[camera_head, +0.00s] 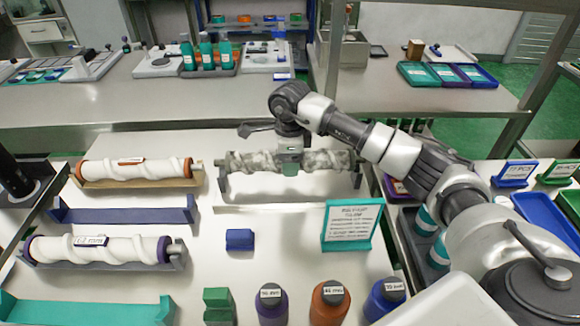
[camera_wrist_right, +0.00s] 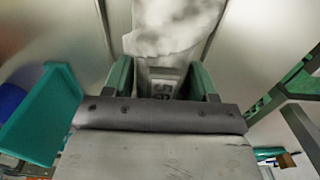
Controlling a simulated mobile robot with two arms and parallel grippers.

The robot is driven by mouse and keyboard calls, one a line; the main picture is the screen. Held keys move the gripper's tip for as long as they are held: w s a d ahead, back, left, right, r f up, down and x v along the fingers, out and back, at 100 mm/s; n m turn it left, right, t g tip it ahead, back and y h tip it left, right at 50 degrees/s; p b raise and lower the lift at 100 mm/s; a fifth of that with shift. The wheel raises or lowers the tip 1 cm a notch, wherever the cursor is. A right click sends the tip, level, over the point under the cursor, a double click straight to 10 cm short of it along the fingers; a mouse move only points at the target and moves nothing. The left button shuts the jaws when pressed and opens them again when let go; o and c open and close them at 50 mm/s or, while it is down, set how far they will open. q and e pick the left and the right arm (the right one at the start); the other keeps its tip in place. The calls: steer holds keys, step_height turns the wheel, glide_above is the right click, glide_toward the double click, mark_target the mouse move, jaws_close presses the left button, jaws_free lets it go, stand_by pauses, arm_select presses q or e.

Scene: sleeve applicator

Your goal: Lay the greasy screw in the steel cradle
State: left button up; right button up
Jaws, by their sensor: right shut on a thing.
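The greasy screw (camera_head: 245,161) is a mottled grey-white spiral rod lying level at the middle of the bench in the head view. My right gripper (camera_head: 290,165) is above its middle, shut on the labelled band. In the right wrist view the green finger pads (camera_wrist_right: 161,80) flank the band of the screw (camera_wrist_right: 165,45). The steel cradle (camera_head: 223,181) shows as grey uprights at both ends of the screw. The screw is in line over it; I cannot tell whether it rests in it or hangs just above. My left gripper is not clearly in view.
White screws with orange (camera_head: 135,170) and purple (camera_head: 100,249) ends lie in holders at left. An empty blue holder (camera_head: 125,214) is between them. A teal sign (camera_head: 352,225), a blue block (camera_head: 239,239) and several bottles (camera_head: 330,300) stand in front. Bare bench surrounds the cradle.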

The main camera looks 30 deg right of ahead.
step_height(320, 180, down, 2)
steer(key=shift+f+p, duration=0.2)
steer(key=shift+p, duration=0.1)
steer(key=shift+f, duration=0.25)
steer(key=o, duration=1.3)
steer(key=shift+f, duration=0.15)
steer(key=shift+o, duration=0.2)
steer(key=shift+r, duration=0.25)
step_height(320, 180, up, 12)
steer(key=shift+f+b, duration=0.1)
steer(key=shift+b, duration=0.95)
